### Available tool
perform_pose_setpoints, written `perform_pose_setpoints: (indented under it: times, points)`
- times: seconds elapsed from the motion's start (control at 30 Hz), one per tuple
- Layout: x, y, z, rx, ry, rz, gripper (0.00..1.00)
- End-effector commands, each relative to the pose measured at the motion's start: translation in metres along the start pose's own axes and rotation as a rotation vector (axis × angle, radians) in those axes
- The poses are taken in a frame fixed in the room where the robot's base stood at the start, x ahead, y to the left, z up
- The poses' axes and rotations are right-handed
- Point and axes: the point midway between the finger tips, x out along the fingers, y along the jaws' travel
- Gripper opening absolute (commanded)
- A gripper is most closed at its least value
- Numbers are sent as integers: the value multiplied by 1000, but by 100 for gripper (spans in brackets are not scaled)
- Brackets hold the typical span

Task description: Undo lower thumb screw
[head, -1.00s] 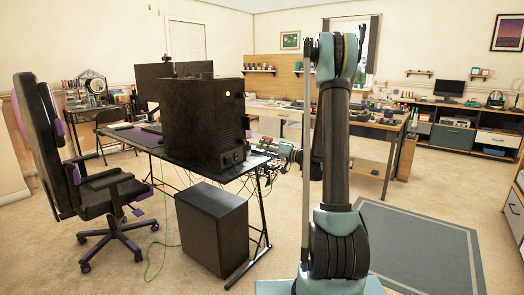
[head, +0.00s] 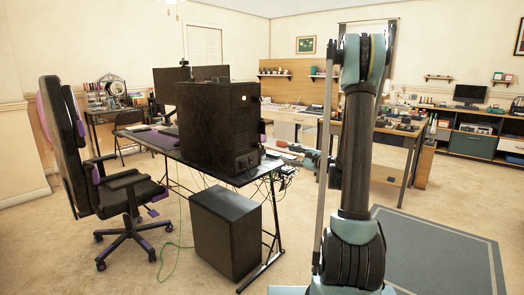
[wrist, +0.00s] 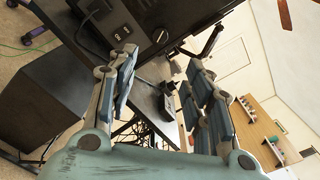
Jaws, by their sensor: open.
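The black computer case (head: 215,122) stands upright on the desk, and its rear also shows at the top of the wrist view (wrist: 185,18). A bright round spot (head: 243,98) higher on the case may be the upper screw. My gripper (wrist: 163,60) is open and empty. Its fingertips are a little short of the knob, one to each side in the picture, with a gap still visible. In the head view my gripper (head: 283,150) is small beside the case.
The black desk (head: 210,170) carries the case, with cables hanging beneath its right end. A dark cabinet (head: 225,230) stands under it. An office chair (head: 130,195) is at the left. Rear switches (wrist: 120,33) lie left of the knob. Open carpet surrounds the desk.

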Motion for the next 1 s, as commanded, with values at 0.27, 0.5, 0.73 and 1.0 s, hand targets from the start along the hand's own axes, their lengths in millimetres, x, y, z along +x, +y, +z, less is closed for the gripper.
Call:
perform_pose_setpoints:
  times: [0.27, 0.5, 0.73, 1.0]
  points:
    - [7, 0, 1, 72, -2, 2, 46]
    - [43, 1, 1, 71, -3, 3, 46]
    - [84, 1, 1, 70, -3, 4, 46]
    - [130, 1, 1, 70, -2, 3, 46]
